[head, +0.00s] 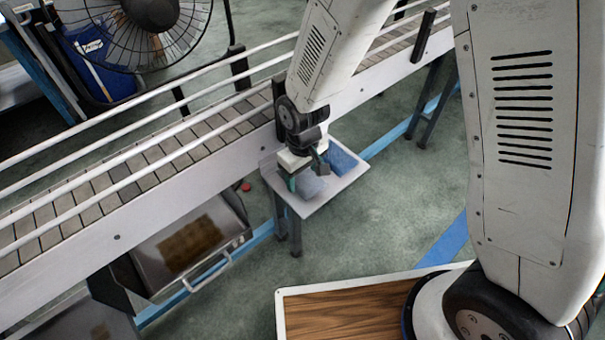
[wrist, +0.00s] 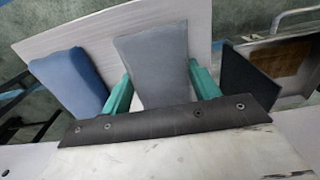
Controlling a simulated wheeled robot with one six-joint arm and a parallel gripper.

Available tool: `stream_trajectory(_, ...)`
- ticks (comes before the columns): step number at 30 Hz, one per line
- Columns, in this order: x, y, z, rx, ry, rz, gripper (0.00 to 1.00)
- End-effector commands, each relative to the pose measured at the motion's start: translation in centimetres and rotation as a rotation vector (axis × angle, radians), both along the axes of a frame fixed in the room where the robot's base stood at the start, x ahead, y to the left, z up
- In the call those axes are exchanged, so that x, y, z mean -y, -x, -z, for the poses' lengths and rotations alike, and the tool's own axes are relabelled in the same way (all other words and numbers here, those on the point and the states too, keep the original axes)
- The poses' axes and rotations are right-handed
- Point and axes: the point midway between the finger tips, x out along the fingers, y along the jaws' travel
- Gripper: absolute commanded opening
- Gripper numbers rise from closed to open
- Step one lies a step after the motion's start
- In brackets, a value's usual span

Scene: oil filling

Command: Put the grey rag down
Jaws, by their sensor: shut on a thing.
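The grey rag (wrist: 152,65) is a folded pad between the green fingers of my gripper (wrist: 160,95) in the wrist view. My gripper is shut on it. In the head view my gripper (head: 303,182) is over the small white side table, and the grey rag (head: 312,187) shows beside the fingers. I cannot tell whether the rag touches the table top. A blue rag (head: 343,158) lies on the table to the right of the gripper. In the wrist view the blue rag (wrist: 68,82) is left of the grey one.
The small table (head: 328,199) stands against the conveyor (head: 130,190) with its white rails. A metal tray with brown contents (head: 190,247) sits below the conveyor at left. A fan (head: 135,25) stands behind it. A wood-topped surface (head: 340,312) is in front.

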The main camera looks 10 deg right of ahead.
Motion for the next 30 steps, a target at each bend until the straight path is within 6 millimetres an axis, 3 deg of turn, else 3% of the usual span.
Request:
stream_trajectory(8,0.0,0.0,0.4,-0.001,0.001,0.000,0.32)
stream_trajectory(9,0.0,0.0,0.5,-0.001,0.001,0.000,0.64)
stream_trajectory(11,0.0,0.0,0.4,-0.001,0.001,0.000,0.80)
stream_trajectory(12,0.0,0.1,0.4,-0.001,0.001,0.000,0.83)
stream_trajectory(23,0.0,0.1,0.2,-0.002,0.001,-0.001,0.83)
stream_trajectory(30,0.0,0.0,-3.8,0.004,-0.003,0.000,0.83)
